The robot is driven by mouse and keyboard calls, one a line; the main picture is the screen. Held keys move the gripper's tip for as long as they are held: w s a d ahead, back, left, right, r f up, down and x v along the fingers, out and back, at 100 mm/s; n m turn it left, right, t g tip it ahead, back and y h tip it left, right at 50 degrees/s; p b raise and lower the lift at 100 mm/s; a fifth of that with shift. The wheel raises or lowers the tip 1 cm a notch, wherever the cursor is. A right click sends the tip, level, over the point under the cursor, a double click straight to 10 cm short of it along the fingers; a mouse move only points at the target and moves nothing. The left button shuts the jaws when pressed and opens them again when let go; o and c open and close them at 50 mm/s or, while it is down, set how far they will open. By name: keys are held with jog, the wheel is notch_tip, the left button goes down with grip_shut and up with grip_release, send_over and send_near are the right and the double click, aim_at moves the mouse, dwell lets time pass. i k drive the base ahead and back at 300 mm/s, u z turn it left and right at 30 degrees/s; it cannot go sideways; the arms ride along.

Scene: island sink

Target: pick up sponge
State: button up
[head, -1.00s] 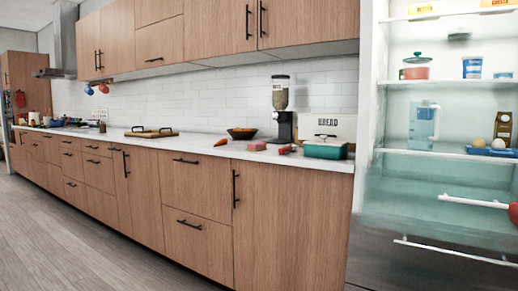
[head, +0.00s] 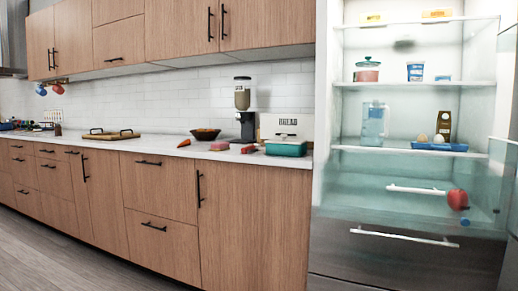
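A small pink block that looks like the sponge (head: 219,146) lies on the white countertop (head: 170,147), near its front edge. It sits between an orange carrot-like item (head: 184,143) on its left and a small red item (head: 248,149) on its right. Nothing covers it. My gripper is not in view.
A teal box with a white lid (head: 286,149), a bread box (head: 287,126), a coffee grinder (head: 243,108) and a dark bowl (head: 205,134) stand nearby. The open fridge (head: 400,150) is at right. Floor (head: 60,262) at lower left is clear.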

aim_at(218, 147)
jog(key=z, duration=0.25)
jog(key=k, duration=0.25)
jog(key=u, duration=0.75)
jog(key=i, duration=0.85)
jog(key=u, duration=0.9)
jog(key=i, duration=1.2)
jog(key=z, duration=0.75)
jog(key=i, duration=0.85)
jog(key=z, duration=0.95)
